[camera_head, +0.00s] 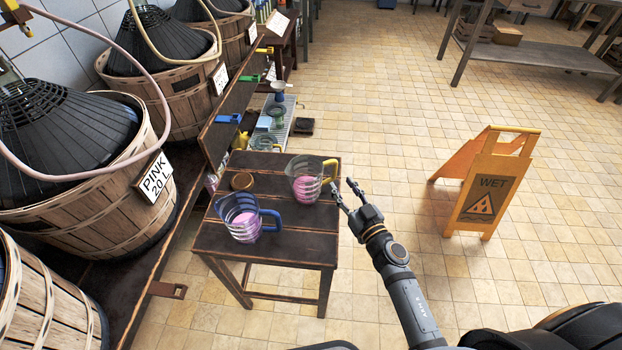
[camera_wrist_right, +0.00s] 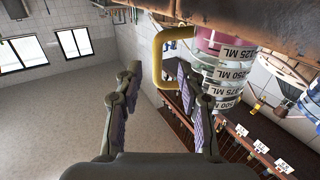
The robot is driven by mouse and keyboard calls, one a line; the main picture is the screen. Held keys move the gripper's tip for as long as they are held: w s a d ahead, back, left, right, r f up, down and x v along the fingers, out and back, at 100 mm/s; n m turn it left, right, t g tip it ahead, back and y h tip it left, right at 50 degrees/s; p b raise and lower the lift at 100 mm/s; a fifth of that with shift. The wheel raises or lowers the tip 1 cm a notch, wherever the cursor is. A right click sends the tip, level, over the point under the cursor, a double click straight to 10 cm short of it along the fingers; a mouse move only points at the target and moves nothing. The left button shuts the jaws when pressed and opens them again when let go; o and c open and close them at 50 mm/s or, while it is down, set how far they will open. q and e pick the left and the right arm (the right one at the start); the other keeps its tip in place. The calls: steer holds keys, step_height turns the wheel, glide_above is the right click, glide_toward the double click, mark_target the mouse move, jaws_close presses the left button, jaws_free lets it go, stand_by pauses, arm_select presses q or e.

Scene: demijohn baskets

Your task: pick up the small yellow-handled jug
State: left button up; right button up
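The small yellow-handled jug (camera_head: 304,182) stands upright on a dark wooden stool table (camera_head: 285,245), with pink liquid inside. Its yellow handle (camera_head: 331,170) points right, toward my right gripper (camera_head: 342,187). The right gripper is open and empty, just right of the handle. In the right wrist view, which is upside down, the jug (camera_wrist_right: 222,72) shows ML markings. Its handle (camera_wrist_right: 158,55) lies in the gap ahead of the open fingers of my right gripper (camera_wrist_right: 155,85); I cannot tell whether they touch it. My left gripper is not in view.
A blue-handled jug (camera_head: 243,219) with pink liquid stands front left on the same table. Basketed demijohns (camera_head: 85,220) line the left side. A yellow wet-floor sign (camera_head: 488,185) stands at right, with clear floor between.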

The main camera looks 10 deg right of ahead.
mark_target(336, 174)
steer(key=shift+x, duration=0.8)
steer(key=x, duration=0.5)
steer(key=shift+d+f+b, duration=0.15)
steer(key=shift+b, duration=0.15)
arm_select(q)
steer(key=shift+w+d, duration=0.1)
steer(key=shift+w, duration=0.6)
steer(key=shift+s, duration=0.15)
arm_select(e)
jaws_close()
